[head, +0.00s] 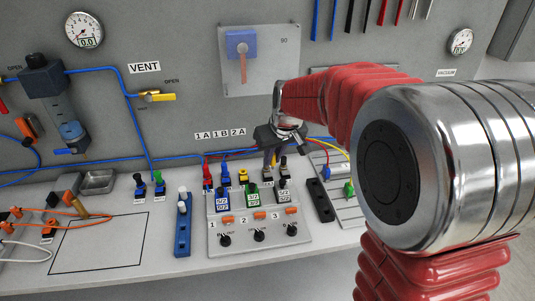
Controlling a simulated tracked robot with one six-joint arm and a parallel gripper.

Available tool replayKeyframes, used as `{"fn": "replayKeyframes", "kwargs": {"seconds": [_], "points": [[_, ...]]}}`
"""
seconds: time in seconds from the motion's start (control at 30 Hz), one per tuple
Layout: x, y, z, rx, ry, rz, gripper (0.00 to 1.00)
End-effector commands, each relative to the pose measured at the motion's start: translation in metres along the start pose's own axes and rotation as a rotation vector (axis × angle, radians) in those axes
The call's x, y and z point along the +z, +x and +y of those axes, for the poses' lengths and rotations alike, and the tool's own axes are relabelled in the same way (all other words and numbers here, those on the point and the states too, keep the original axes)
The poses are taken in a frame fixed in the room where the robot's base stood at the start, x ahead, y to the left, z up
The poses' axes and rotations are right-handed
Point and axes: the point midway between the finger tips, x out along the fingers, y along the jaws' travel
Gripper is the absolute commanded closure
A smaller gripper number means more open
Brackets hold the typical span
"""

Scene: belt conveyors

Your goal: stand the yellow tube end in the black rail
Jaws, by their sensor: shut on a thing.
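My gripper (269,165) points down over the back right of the grey valve block (255,233). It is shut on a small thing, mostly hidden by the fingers. This looks like the yellow tube end, but its shape is too small to make out. A yellow tube (341,147) runs behind my arm, to the right of the gripper. The black rail (320,200) lies on the bench just right of the valve block, apart from my gripper. Dark holes show along its top, and nothing stands in it.
A short yellow fitting (243,176) sits on the block beside red (208,176) and blue (225,175) ones. Green and blue connectors stand right of the black rail. My arm hides the right side.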

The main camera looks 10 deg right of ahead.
Motion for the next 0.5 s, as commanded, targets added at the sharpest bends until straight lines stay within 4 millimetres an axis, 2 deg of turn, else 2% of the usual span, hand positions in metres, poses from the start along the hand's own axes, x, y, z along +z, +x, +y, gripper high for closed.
{"fn": "replayKeyframes", "kwargs": {"seconds": [0.5], "points": [[0.027,-0.007,0.018,0.0,0.002,0.0,1.0]]}}
